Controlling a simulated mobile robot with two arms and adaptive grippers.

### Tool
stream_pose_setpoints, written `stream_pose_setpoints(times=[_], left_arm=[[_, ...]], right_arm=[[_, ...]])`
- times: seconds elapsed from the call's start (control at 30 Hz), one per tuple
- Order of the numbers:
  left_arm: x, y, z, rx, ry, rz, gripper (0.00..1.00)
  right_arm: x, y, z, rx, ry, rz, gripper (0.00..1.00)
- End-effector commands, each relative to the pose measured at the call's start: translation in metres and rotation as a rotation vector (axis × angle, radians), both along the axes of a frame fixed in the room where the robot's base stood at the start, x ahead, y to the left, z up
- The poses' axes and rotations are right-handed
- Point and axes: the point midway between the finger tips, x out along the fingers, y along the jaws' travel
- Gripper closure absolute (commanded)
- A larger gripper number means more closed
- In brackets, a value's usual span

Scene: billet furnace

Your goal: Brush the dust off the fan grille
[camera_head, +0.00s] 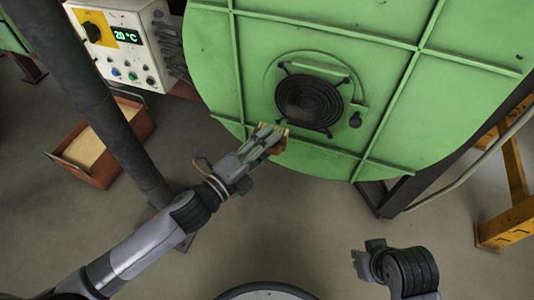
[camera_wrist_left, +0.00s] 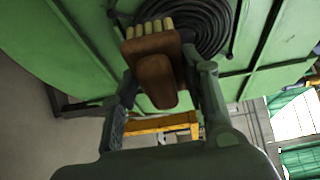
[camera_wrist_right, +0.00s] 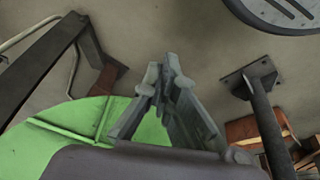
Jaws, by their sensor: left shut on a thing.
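The round black fan grille (camera_head: 309,101) sits on the green furnace door; its middle looks brownish, but I cannot tell dust clearly. My left gripper (camera_head: 262,142) is shut on a brush (camera_head: 279,146) with a brown wooden body and pale bristles. The brush is just below and left of the grille in the head view, apart from it in the picture. In the left wrist view the brush (camera_wrist_left: 152,62) points its bristles toward the grille (camera_wrist_left: 205,25) and partly covers it. My right gripper (camera_head: 362,258) is low at the right, empty, its fingertips together in the right wrist view (camera_wrist_right: 162,75).
The green door (camera_head: 390,60) has raised ribs and a small knob (camera_head: 355,120) beside the grille. A control box (camera_head: 125,45) reading 20 °C stands at the left, above a rusty bin (camera_head: 105,150). A yellow frame (camera_head: 510,215) stands at the right. Floor below the door is clear.

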Motion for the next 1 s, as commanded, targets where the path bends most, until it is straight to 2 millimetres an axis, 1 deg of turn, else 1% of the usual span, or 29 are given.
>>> stream_pose_setpoints(times=[0.13,0.37,0.6,0.77,1.0], left_arm=[[0.006,-0.003,0.000,-0.004,-0.010,-0.006,0.81],[0.029,-0.011,0.001,-0.004,-0.009,-0.005,0.81],[0.048,-0.018,0.000,-0.005,-0.006,-0.006,0.81],[0.054,-0.019,0.000,-0.005,-0.005,-0.005,0.81],[0.056,-0.020,0.000,-0.004,-0.005,-0.006,0.81]], right_arm=[[-0.001,0.000,0.001,-0.001,-0.001,0.000,1.00],[0.000,0.000,-0.001,0.000,-0.001,0.000,1.00],[0.015,0.004,0.000,0.014,-0.070,0.005,1.00],[0.020,0.006,0.001,0.018,-0.093,0.007,1.00],[0.021,0.006,0.002,0.018,-0.097,0.007,1.00]])
